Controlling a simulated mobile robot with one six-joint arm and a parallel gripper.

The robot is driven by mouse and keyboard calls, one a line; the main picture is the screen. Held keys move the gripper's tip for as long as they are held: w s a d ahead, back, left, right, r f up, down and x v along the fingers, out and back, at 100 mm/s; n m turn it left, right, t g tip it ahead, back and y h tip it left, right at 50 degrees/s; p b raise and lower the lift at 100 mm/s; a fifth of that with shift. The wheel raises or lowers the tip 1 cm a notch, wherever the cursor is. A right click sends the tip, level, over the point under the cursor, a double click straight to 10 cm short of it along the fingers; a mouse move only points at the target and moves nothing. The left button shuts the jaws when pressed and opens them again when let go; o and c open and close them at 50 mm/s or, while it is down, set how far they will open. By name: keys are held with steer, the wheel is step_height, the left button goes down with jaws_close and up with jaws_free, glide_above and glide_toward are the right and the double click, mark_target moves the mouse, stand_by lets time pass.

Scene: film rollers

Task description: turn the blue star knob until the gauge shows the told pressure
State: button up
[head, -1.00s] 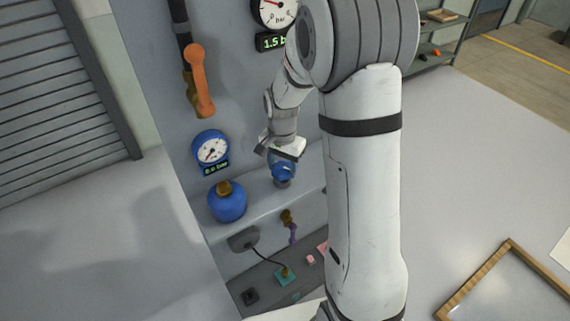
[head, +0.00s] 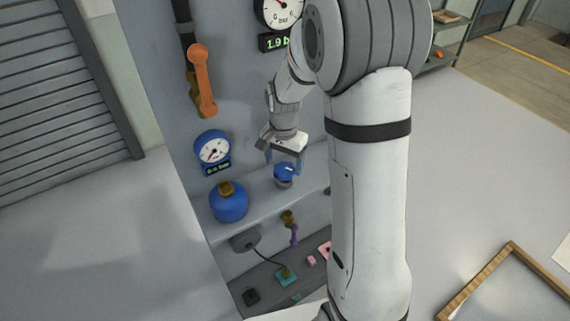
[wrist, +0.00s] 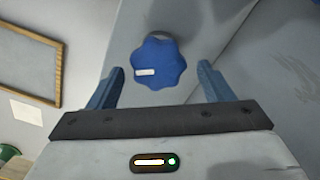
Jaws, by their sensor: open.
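The blue star knob (head: 284,177) sits on the grey ledge below my gripper (head: 284,158). In the wrist view the knob (wrist: 160,58) shows its lobed outline and a white mark at its lower left. My gripper (wrist: 161,70) is open, with one blue finger on each side of the knob and visible gaps between. It seems just back from the knob, not gripping it. The white-faced gauge (head: 278,10) at the top is cut by the frame edge. Its readout (head: 275,43) shows 1.9, with the unit partly hidden by my arm.
A blue gauge (head: 213,148) with a small green readout hangs left of the knob, above a blue round vessel (head: 229,202). An orange lever (head: 201,80) is higher up. Small coloured parts lie on the lower shelf (head: 262,283). A wooden frame (head: 505,283) lies at right.

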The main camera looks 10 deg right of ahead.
mark_target(284, 166)
step_height(284, 166, up, 6)
steer(key=shift+r, duration=0.1)
stand_by(0.6)
steer(key=s+r+n+t, duration=0.1)
steer(key=s+r+n, duration=0.2)
steer(key=s, duration=0.7)
steer(key=s+r+n+t, duration=0.1)
steer(key=s+r+n, duration=0.3)
steer(key=s, duration=0.7)
steer(key=shift+d+n+t, duration=0.4)
steer(key=shift+n, duration=0.3)
